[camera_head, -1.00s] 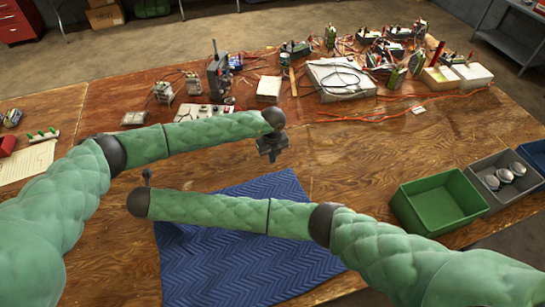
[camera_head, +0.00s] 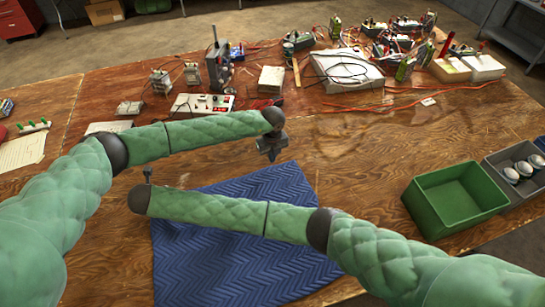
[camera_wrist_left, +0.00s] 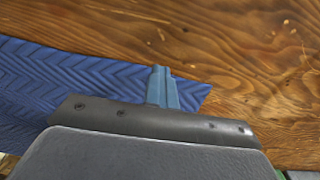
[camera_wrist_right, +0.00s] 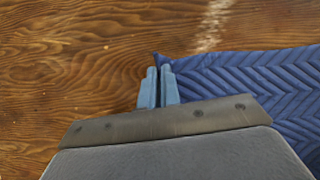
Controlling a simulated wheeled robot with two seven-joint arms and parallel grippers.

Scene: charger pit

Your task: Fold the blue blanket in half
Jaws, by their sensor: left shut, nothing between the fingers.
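The blue blanket (camera_head: 205,268), quilted in a zigzag pattern, lies spread on the wooden table, partly hidden under my right forearm. My left gripper (camera_head: 271,150) is shut and empty, pointing down near the blanket's far right corner. In the left wrist view, its fingers (camera_wrist_left: 161,85) stand together over that corner of the blanket (camera_wrist_left: 60,75). My right gripper is mostly hidden behind its wrist in the head view. In the right wrist view, its fingers (camera_wrist_right: 157,85) are close together beside the blanket's corner (camera_wrist_right: 250,85); whether they pinch cloth is unclear.
A green bin (camera_head: 455,218) and a grey bin with cans (camera_head: 490,166) stand at the right. Chargers, cables and a large white device (camera_head: 345,68) crowd the table's back. A paper sheet (camera_head: 22,151) lies at the left. Bare wood lies beyond the blanket.

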